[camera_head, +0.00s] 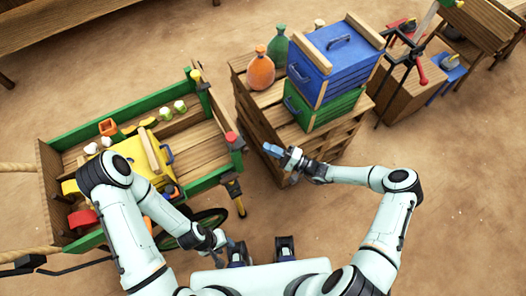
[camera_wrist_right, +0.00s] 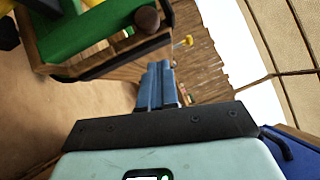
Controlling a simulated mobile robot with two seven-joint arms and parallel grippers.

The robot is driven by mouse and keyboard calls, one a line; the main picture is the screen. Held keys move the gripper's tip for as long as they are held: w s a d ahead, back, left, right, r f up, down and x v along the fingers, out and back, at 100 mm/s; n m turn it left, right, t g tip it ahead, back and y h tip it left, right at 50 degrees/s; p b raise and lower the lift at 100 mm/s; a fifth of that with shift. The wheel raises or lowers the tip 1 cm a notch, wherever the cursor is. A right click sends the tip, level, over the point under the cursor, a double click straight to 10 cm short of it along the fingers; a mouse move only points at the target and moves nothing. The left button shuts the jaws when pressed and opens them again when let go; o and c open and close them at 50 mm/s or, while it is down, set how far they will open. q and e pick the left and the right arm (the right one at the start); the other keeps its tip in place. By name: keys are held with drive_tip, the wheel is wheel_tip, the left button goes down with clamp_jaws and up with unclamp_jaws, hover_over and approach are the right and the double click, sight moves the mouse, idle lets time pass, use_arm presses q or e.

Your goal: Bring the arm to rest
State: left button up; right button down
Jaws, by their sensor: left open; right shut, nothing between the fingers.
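My right gripper (camera_head: 272,150) is shut and empty, held in the air beside the near left side of the wooden crate stand (camera_head: 258,117). Its blue fingers also show together in the right wrist view (camera_wrist_right: 158,86), with nothing between them. My right arm is bent, its forearm reaching left from the elbow. My left gripper (camera_head: 231,247) is low in front of my body, near the cart's wheel, and empty as far as I see. Its fingers are small here. My left arm is folded over the near side of the cart.
The green-edged wooden cart (camera_head: 120,119) at left holds a yellow box and several small things. A blue box (camera_head: 337,60) sits on a green box (camera_head: 322,107) on the stand, beside orange (camera_head: 260,72) and green (camera_head: 278,45) bottle-shaped things. A black metal stand (camera_head: 398,84) is further right.

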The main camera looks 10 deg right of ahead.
drive_tip(key=v, duration=0.9)
drive_tip(key=shift+s+d+r+b, duration=0.15)
drive_tip(key=shift+d+r+b, duration=0.1)
drive_tip(key=shift+b, duration=0.2)
